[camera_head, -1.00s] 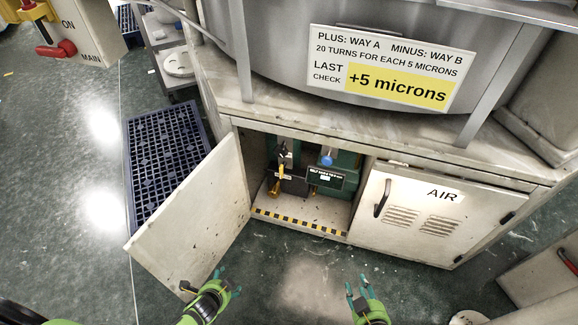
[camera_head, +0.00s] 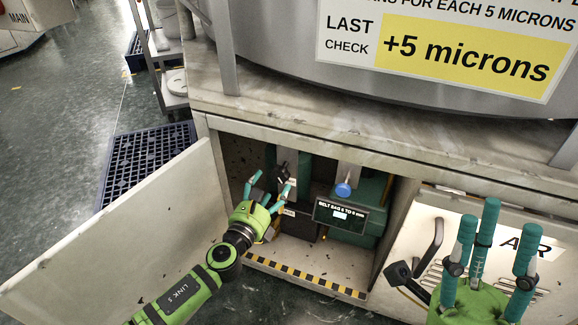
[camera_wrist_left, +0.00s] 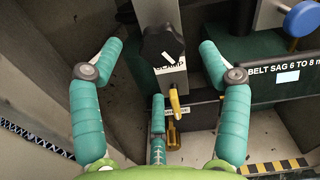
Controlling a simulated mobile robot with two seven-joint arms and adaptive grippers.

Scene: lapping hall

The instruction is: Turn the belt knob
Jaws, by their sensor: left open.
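A black lobed knob (camera_head: 282,170) sits on a grey upright inside the open cabinet; it also shows in the left wrist view (camera_wrist_left: 162,45). A blue round knob (camera_head: 343,190) is to its right, above a black plate (camera_head: 340,217) reading "BELT SAG 6 TO 8 mm"; the blue knob also shows in the left wrist view (camera_wrist_left: 307,20). My left gripper (camera_head: 271,183) is open at the cabinet mouth. In the left wrist view its fingers (camera_wrist_left: 160,47) stand apart on both sides of the black knob; I see no contact. My right gripper (camera_head: 492,235) is open and empty before the AIR door.
The left cabinet door (camera_head: 130,225) stands open beside my left arm. A yellow lever (camera_wrist_left: 174,103) hangs below the black knob. A striped sill (camera_head: 300,278) edges the cabinet floor.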

